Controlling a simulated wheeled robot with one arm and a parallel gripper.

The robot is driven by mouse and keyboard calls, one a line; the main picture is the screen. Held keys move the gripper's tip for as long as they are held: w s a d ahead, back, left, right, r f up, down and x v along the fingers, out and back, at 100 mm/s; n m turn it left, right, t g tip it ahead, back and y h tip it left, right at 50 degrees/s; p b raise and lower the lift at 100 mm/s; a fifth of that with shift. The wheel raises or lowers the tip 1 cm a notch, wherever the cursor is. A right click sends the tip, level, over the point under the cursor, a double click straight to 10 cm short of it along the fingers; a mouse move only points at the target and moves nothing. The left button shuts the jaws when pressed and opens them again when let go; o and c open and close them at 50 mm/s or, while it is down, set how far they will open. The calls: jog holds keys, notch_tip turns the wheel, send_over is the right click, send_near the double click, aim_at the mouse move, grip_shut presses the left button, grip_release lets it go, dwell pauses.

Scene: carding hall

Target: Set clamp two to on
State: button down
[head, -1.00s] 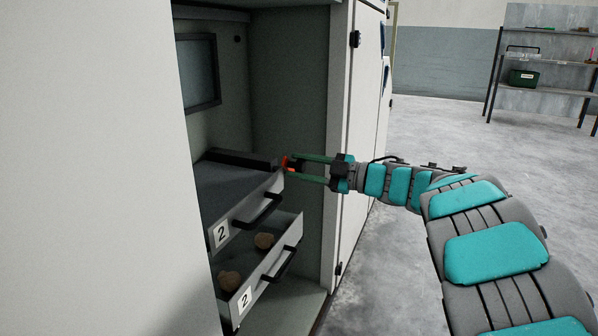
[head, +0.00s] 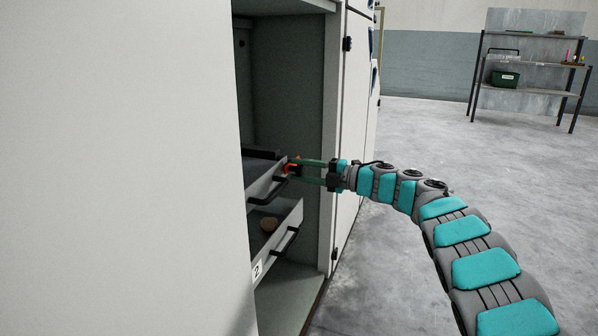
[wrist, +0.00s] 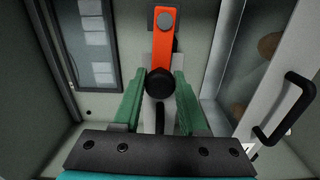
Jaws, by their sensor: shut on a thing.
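The clamp's orange-red lever (head: 291,168) is at the corner of the upper drawer (head: 262,190) inside the open cabinet. In the wrist view the orange lever (wrist: 163,42) points away from a round pivot, with a black knob (wrist: 160,84) at its near end. My gripper (head: 297,170) reaches in from the right. In the wrist view its green fingers (wrist: 161,90) stand either side of the knob and are shut on it. No number shows on the clamp itself. Its mounting is partly hidden behind the lever and fingers.
A large pale panel (head: 120,170) hides the cabinet's left part. Open floor (head: 420,160) lies right, with a shelf rack (head: 525,92) behind.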

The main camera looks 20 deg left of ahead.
jog(key=shift+f+n, duration=0.25)
jog(key=shift+n, duration=0.15)
jog(key=shift+c, duration=2.3)
grip_release()
jog(key=d, duration=0.7)
jog(key=shift+s+d, duration=0.3)
jog(key=shift+d, duration=0.1)
